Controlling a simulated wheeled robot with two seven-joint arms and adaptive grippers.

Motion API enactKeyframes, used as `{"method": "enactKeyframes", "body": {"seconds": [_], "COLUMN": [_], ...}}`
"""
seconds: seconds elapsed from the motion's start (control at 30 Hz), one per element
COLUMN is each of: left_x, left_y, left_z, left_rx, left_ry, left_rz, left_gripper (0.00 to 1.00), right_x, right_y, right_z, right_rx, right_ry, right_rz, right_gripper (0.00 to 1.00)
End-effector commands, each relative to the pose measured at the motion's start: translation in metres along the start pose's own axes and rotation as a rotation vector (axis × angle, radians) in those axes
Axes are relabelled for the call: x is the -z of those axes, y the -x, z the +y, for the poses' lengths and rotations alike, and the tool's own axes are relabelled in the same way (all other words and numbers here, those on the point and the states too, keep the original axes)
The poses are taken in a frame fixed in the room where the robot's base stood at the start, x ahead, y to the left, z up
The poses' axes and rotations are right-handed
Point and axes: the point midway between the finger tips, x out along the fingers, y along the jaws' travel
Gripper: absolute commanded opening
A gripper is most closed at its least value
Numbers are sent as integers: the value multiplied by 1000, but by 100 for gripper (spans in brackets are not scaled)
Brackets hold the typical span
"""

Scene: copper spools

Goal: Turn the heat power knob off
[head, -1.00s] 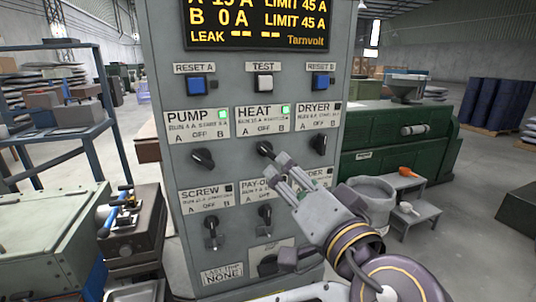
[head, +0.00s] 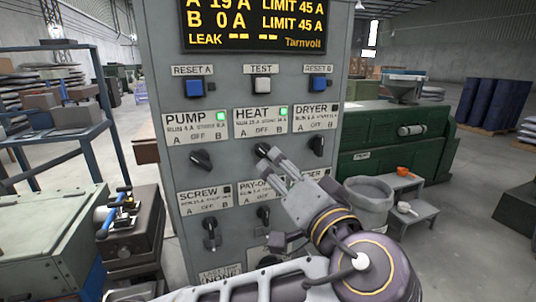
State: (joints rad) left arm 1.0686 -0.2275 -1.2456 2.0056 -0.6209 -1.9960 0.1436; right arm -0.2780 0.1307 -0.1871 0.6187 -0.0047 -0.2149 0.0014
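The heat knob (head: 261,149) is a dark rotary knob below the HEAT label (head: 260,123), in the middle of the grey panel (head: 233,165). The green lamp (head: 284,112) on this label is lit.
The pump knob (head: 201,160) is left and the dryer knob (head: 316,146) right of the heat knob. The screw knob (head: 210,224) is below. The display (head: 255,24) reads 19 A for A, 0 A for B. A grey bin (head: 366,205) stands right of the panel.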

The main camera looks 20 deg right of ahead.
Motion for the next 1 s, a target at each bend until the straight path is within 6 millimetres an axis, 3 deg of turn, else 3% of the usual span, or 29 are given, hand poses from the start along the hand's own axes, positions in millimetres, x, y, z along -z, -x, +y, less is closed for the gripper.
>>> {"method": "enactKeyframes", "body": {"seconds": [0.57, 1.0], "left_x": [-1, 0], "left_y": [-27, -71], "left_z": [-2, -2], "left_rx": [5, 4], "left_ry": [-2, -1], "left_rz": [-3, -5], "left_gripper": [71, 71], "right_x": [-2, -8], "right_y": [1, 9], "right_z": [-2, -7], "right_rx": [2, 9], "right_ry": [0, -1], "right_rz": [-1, -10], "right_gripper": [35, 35]}}
